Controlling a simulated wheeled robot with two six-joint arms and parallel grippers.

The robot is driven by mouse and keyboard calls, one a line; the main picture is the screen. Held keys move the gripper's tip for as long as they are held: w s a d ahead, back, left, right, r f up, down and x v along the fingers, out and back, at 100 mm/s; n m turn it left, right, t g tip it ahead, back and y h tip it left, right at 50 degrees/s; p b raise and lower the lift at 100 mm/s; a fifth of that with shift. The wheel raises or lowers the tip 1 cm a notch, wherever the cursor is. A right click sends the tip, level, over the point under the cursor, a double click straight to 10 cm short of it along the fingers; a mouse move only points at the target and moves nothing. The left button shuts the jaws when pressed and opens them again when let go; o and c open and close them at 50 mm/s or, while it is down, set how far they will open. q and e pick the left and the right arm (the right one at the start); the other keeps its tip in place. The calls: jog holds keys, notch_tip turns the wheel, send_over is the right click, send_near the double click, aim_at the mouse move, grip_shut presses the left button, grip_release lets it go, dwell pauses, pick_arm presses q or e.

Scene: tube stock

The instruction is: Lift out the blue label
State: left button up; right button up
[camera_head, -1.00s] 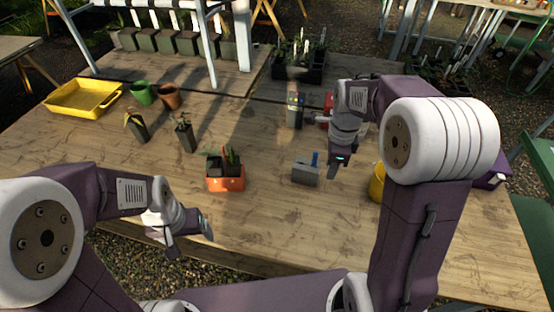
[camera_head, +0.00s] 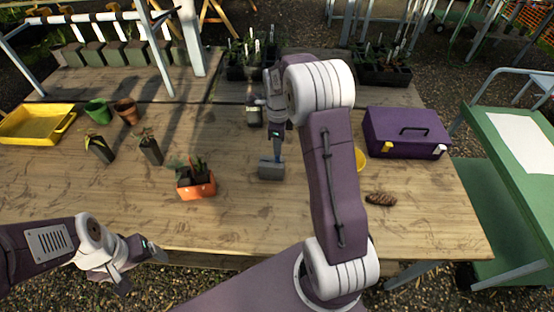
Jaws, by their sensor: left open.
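A small grey block (camera_head: 270,172) stands on the wooden table near the middle. The blue label (camera_head: 277,156) rises upright from its top, and only a short piece of it shows. My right gripper (camera_head: 277,146) points down directly over the block, at the label's upper part. Its fingers overlap the label in this view, so I cannot tell whether they are closed on it. My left gripper (camera_head: 142,268) is open and empty, low at the left beyond the table's front edge.
An orange pot (camera_head: 197,191) with plants stands left of the block. A purple toolbox (camera_head: 402,140), a brown cone-like object (camera_head: 380,199) and a partly hidden yellow container (camera_head: 360,159) are at right. A yellow tray (camera_head: 36,127) lies far left. The front of the table is clear.

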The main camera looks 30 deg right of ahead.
aim_at(277, 160)
notch_tip(277, 160, down, 4)
jog(key=shift+a+f, duration=0.1)
jog(key=shift+a, duration=0.05)
jog(key=shift+f, duration=0.45)
pick_arm(q)
jog(key=shift+r, duration=0.25)
pick_arm(e)
grip_shut()
